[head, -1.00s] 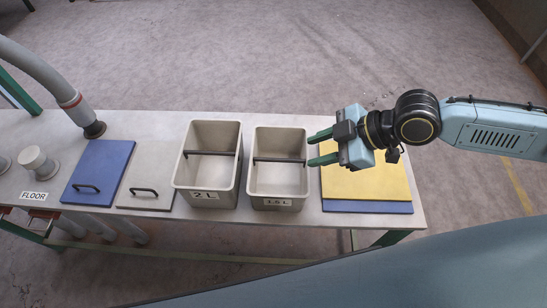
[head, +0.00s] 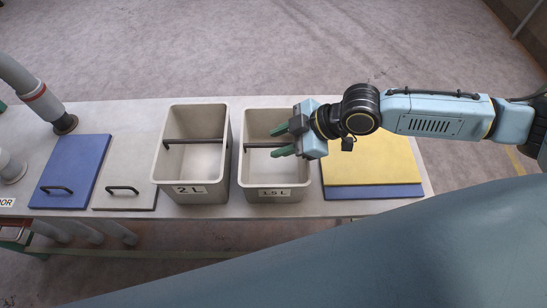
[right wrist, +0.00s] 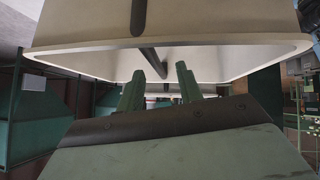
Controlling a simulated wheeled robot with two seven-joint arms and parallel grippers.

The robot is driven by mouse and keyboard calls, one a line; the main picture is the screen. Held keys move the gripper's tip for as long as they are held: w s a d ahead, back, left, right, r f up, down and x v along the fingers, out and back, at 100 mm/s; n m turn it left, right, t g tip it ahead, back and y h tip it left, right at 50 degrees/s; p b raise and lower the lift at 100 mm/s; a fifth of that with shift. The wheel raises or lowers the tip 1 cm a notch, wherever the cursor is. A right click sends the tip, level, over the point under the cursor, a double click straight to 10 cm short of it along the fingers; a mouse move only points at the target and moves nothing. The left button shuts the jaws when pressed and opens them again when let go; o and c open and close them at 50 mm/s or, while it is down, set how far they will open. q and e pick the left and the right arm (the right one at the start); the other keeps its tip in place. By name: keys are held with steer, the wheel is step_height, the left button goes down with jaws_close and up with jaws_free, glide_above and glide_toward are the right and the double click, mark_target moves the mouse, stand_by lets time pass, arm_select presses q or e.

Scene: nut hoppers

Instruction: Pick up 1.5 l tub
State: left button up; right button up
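The 1.5 l tub (head: 274,180) is a beige open box with a dark bar across its inside and a "1.5 L" label on its front. It stands on the table, right of the 2 l tub (head: 191,175). My right gripper (head: 278,141) is over the right part of the 1.5 l tub, its green fingers apart and pointing left towards the bar. In the right wrist view the open fingers (right wrist: 158,92) show in front of the tub's pale rim, with the dark bar (right wrist: 153,62) beyond their tips. Nothing is between the fingers. My left gripper is not in view.
The grey table (head: 230,211) also holds a blue lid (head: 75,165) and a grey lid (head: 130,170) with dark handles at left. Yellow and blue boards (head: 375,172) lie at right. A hose nozzle (head: 64,123) hangs over the far left.

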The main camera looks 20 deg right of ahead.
mark_target(272, 144)
steer(key=shift+x, duration=2.75)
steer(key=shift+d, duration=0.1)
jaws_close()
steer(key=shift+w, duration=0.1)
